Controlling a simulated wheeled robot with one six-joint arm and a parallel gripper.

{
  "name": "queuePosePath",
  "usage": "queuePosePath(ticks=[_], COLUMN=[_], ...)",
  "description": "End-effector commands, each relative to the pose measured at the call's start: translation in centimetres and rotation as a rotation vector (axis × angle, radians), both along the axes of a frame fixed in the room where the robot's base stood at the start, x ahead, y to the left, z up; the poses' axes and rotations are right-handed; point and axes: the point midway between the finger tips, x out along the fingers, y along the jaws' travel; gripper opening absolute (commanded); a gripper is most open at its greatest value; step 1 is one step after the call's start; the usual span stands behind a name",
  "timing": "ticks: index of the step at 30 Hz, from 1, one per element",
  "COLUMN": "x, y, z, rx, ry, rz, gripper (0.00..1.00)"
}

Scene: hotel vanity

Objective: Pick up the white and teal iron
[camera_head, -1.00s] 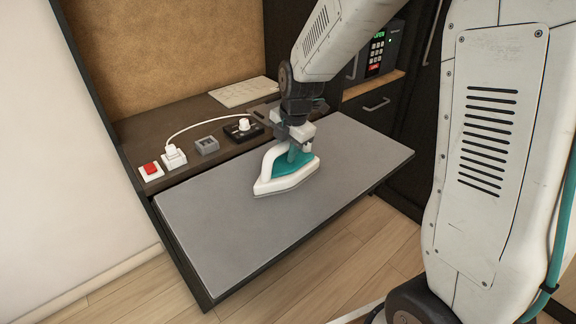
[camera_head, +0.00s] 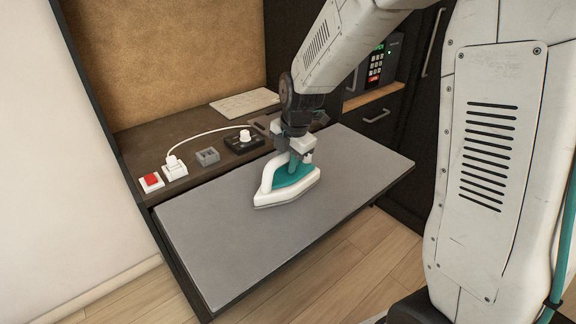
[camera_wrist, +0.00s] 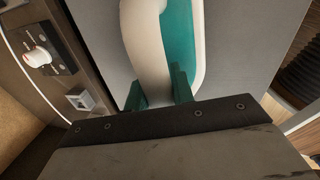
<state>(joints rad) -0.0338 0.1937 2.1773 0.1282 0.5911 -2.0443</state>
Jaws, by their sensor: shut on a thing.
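The white and teal iron (camera_head: 284,189) is over the grey board, with its white nose toward the lower left. I cannot tell for sure whether its base touches the board or sits slightly above it. My gripper (camera_head: 297,158) is shut on the iron from above, at the handle's rear part. In the wrist view the iron (camera_wrist: 150,40) runs up from the fingers (camera_wrist: 160,88), which lie either side of its white handle. The iron's tip is outside the wrist view.
The grey pull-out board (camera_head: 220,240) is otherwise clear. Behind it on the dark shelf are a red switch (camera_head: 151,181), a white plug (camera_head: 174,168), a grey socket box (camera_head: 207,156) and a black dial unit (camera_head: 244,141). A white card (camera_head: 244,103) lies further back. A safe (camera_head: 378,66) stands at right.

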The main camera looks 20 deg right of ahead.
Motion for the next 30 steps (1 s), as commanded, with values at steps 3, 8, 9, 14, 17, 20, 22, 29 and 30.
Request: queuePosePath(ticks=[3,8,9,14,17,20,22,29,30], x=[0.1,0.1,0.1,-0.2,-1.5,-2.8,-4.0,-9.2,-10.1], y=[0.0,0.0,0.0,0.0,0.0,-0.1,-0.2,-0.3,-0.4], z=[0.8,2.0,2.3,3.6,3.7,3.8,3.9,4.4,4.5], rx=[0.001,0.000,0.001,0.001,0.000,0.001,0.000,0.000,0.000], ry=[-0.004,-0.005,-0.004,-0.004,-0.003,-0.004,-0.004,-0.005,-0.005], rz=[0.000,0.000,0.000,0.000,0.000,0.000,0.000,0.000,0.000], gripper=[0.00,0.00,0.00,0.00,0.00,0.00,0.00,0.00,0.00])
